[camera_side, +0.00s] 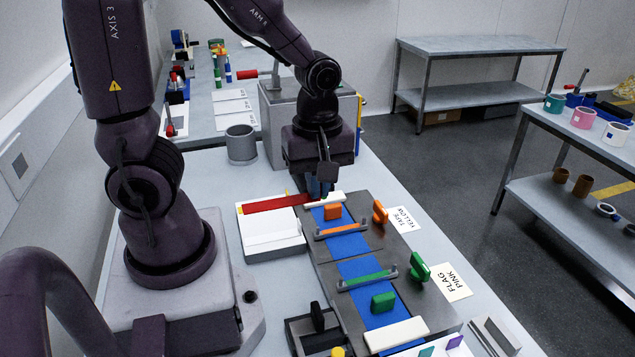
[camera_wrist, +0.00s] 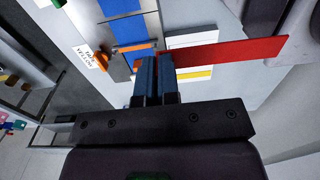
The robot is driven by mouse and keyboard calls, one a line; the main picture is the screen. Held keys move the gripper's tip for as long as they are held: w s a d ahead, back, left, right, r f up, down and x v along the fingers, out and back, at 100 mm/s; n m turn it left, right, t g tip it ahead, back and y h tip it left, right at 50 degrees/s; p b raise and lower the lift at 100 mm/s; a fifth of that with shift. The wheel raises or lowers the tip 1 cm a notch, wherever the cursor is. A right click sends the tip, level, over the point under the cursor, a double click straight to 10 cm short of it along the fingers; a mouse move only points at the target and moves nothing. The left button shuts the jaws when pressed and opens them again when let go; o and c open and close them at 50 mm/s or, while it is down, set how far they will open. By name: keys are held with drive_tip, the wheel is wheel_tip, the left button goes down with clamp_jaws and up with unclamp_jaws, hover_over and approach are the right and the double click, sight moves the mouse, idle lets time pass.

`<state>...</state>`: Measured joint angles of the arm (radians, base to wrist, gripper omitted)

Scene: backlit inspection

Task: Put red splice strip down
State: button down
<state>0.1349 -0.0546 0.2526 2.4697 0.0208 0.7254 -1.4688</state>
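The red splice strip (camera_side: 275,204) is a long, flat red bar. My gripper (camera_side: 318,194) is shut on its right end in the side view. The strip reaches left from the fingers over the back of a white block (camera_side: 270,238); I cannot tell if it touches it. In the wrist view the strip (camera_wrist: 230,53) runs right from the blue fingertips of my gripper (camera_wrist: 157,58), which are close together. The fingers hide the held end. A blue band (camera_side: 350,245) runs along the grey fixture (camera_side: 325,268) in front of my gripper.
A white bar (camera_side: 325,200) lies across the fixture by my fingers. Orange (camera_side: 333,211) and green (camera_side: 383,302) blocks sit on the band, with orange (camera_side: 342,229) and green (camera_side: 367,279) crossbars. A grey cup (camera_side: 240,144) stands behind. Labels (camera_side: 403,220) lie at the right.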

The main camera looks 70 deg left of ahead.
idle(0.3)
drive_tip(key=w+d+f+m, duration=0.2)
drive_tip(key=w+d+m, duration=0.1)
drive_tip(key=w+m, duration=1.25)
drive_tip(key=s+d+f+m, duration=0.5)
drive_tip(key=s+d+m, duration=0.1)
drive_tip(key=d, duration=0.3)
drive_tip(key=s+d+f+m, duration=0.5)
drive_tip(key=s+d+m, duration=0.2)
drive_tip(key=s+d, duration=0.1)
drive_tip(key=s+d+f+m, duration=0.4)
drive_tip(key=s+d+m, duration=0.3)
drive_tip(key=d, duration=0.3)
drive_tip(key=shift+d+f+m, duration=0.25)
drive_tip(key=shift+d+f, duration=0.15)
drive_tip(key=shift+w+f, duration=0.15)
drive_tip(key=shift+f, duration=1.95)
